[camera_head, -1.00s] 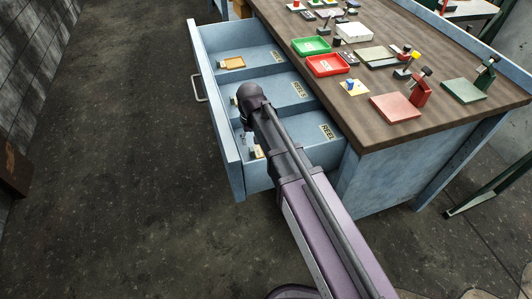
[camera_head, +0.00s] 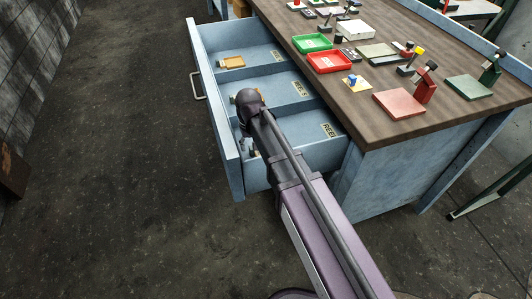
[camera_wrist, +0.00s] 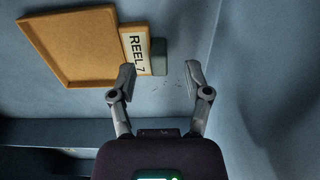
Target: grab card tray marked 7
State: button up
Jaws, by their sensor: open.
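The yellow-orange card tray (camera_wrist: 78,45) fills the upper left of the wrist view. Its label (camera_wrist: 135,50) reads REEL 7, and a dark grey-green block (camera_wrist: 159,57) sits at its right end. In the head view my gripper (camera_head: 252,150) is in the near part of the open drawer (camera_head: 230,150), mostly hidden by my arm. The marked tray cannot be made out there.
Another yellowish tray (camera_head: 232,62) lies in the drawer's far compartment. Drawer dividers and side walls stand close around my gripper. The workbench (camera_head: 365,125) beside it bears a green tray (camera_head: 311,42), a red tray (camera_head: 328,62) and several tools.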

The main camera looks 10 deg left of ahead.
jog(key=shift+f+b, duration=0.6)
jog(key=shift+f, duration=0.35)
grip_shut()
